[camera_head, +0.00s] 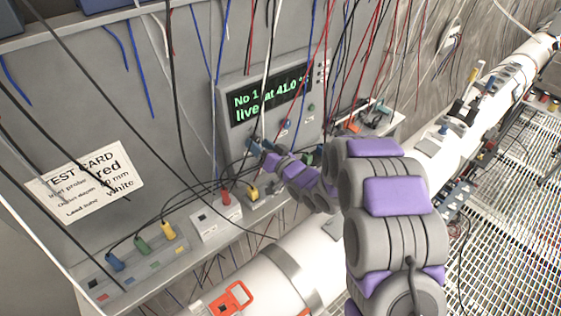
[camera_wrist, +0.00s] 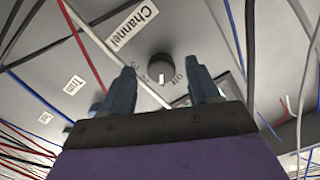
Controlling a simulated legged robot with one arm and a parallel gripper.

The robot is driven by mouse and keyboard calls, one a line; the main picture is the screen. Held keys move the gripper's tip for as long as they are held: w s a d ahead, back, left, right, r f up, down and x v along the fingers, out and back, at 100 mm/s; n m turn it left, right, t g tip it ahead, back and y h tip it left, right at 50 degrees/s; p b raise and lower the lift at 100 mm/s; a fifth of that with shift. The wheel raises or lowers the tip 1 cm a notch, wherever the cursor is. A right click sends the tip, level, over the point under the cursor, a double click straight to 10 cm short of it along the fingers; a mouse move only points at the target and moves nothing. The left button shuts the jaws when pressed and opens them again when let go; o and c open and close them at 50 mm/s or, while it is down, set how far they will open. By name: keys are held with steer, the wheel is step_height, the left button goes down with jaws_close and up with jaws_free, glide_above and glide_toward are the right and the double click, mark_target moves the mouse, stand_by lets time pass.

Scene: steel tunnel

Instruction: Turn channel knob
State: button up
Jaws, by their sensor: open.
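The channel knob (camera_wrist: 161,66) is a round dark grey knob with a white pointer mark, on a grey panel below a white "Channel" label (camera_wrist: 134,24) in the wrist view. Small lettering around it is partly covered. My gripper (camera_wrist: 161,82) is open, its two blue-grey fingers apart on either side of the knob's position in the picture. I cannot tell whether they touch it. In the head view my gripper (camera_head: 258,147) is at the lower left of the instrument box (camera_head: 226,88), whose green display reads "No 1" and "live at 41.0", partly hidden by wires. I cannot make out the knob there.
Many red, blue, black and white wires hang before the box and cross around my gripper. "Trim" (camera_wrist: 75,85) marks another control on the panel. A shelf with a plug block (camera_head: 140,258) lies left; a test card (camera_head: 85,180) is on the wall. A white pipe (camera_head: 490,95) runs right.

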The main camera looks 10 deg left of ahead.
steer(key=p+v, duration=0.3)
steer(key=v, duration=1.3)
steer(key=shift+d, duration=0.15)
